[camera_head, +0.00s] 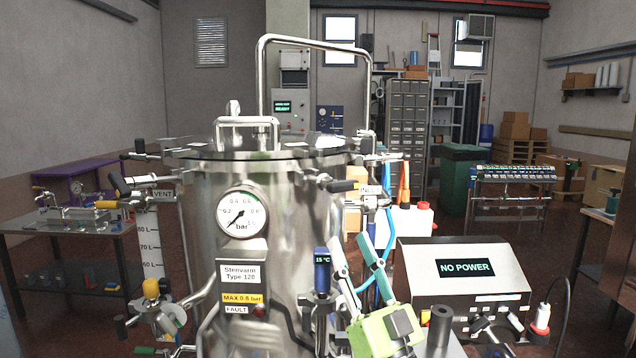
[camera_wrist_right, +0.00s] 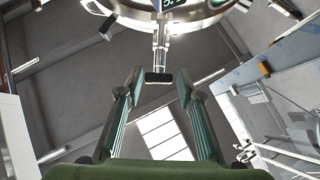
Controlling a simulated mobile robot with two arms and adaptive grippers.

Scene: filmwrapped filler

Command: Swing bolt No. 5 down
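The steel vessel (camera_head: 290,235) stands in the middle of the head view, its lid (camera_head: 200,152) ringed by swing bolts with dark ends. One bolt (camera_head: 340,186) sticks out at the right front of the rim, another (camera_head: 118,185) at the left front. No bolt number is readable, so I cannot tell which is No. 5. My right gripper (camera_head: 356,243) is open and empty, fingers pointing up, below the right front of the rim. In the right wrist view, a dark-ended bolt (camera_wrist_right: 158,77) appears between the open fingertips (camera_wrist_right: 159,72), apart from both. My left gripper is not in view.
A pressure gauge (camera_head: 242,214) sits on the vessel front. A blue hose (camera_head: 387,250) and the inlet valve (camera_head: 372,201) are close to my right gripper. A white box reading NO POWER (camera_head: 465,285) stands to the right. A tall bent pipe (camera_head: 313,40) rises behind the lid.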

